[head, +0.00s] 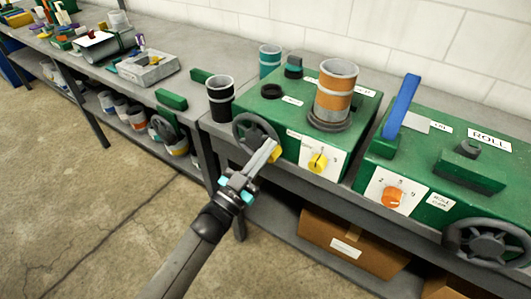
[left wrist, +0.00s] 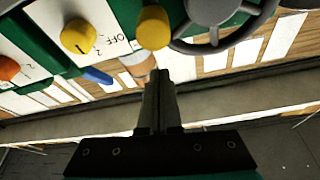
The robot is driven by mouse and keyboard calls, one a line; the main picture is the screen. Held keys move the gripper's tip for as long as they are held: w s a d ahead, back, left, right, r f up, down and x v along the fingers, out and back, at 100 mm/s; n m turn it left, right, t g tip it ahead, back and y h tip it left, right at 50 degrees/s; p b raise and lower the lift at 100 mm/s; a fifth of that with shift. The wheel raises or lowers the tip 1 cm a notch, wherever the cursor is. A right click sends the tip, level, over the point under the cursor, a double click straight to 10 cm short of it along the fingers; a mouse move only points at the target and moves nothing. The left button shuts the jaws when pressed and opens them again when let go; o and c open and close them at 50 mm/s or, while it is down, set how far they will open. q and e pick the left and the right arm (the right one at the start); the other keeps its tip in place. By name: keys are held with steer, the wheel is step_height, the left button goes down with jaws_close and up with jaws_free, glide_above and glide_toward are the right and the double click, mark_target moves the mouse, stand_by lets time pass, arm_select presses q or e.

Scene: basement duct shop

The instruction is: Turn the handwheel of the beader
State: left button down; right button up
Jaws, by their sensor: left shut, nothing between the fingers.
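A green machine (head: 285,108) stands on the bench with a dark grey handwheel (head: 247,123) on its front left. The wheel has a yellow handle knob (head: 275,153) at its lower right; its nameplates are too small to read. My left gripper (head: 268,149) is shut and empty, its fingertips overlapping the wheel's lower right edge beside the knob. In the left wrist view, the shut fingers (left wrist: 158,78) point toward the yellow knob (left wrist: 153,27), with the handwheel (left wrist: 218,14) to its right. I cannot tell whether they touch. My right gripper is not in view.
The machine has a yellow dial (head: 318,161) and an orange-banded cylinder (head: 335,88). A second green machine marked ROLL, with its own handwheel (head: 487,243), a blue lever (head: 402,105) and an orange dial (head: 393,197), stands to the right. A cardboard box (head: 350,248) sits below.

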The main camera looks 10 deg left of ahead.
arm_select(q)
steer(key=r+v, duration=0.1)
steer(key=v, duration=0.9)
steer(key=s+a+f+n+g+y+b, duration=0.1)
steer(key=s+f+g+y, duration=0.15)
steer(key=f, duration=0.85)
steer(key=s+a+f+n+g+y, duration=0.15)
steer(key=s+f+g, duration=0.25)
steer(key=f, duration=0.6)
steer(key=s+a+f+n+g+y+b, duration=0.1)
steer(key=s+f+n+g+y, duration=0.15)
steer(key=f, duration=0.85)
steer(key=s+f+g+y, duration=0.1)
steer(key=s+f+g, duration=0.4)
steer(key=s, duration=0.8)
steer(key=s+f+g+y+b, duration=0.1)
steer(key=s+f+g, duration=0.4)
steer(key=s+f, duration=0.5)
steer(key=s, duration=0.3)
steer(key=shift+s+a, duration=0.25)
steer(key=shift+s, duration=0.05)
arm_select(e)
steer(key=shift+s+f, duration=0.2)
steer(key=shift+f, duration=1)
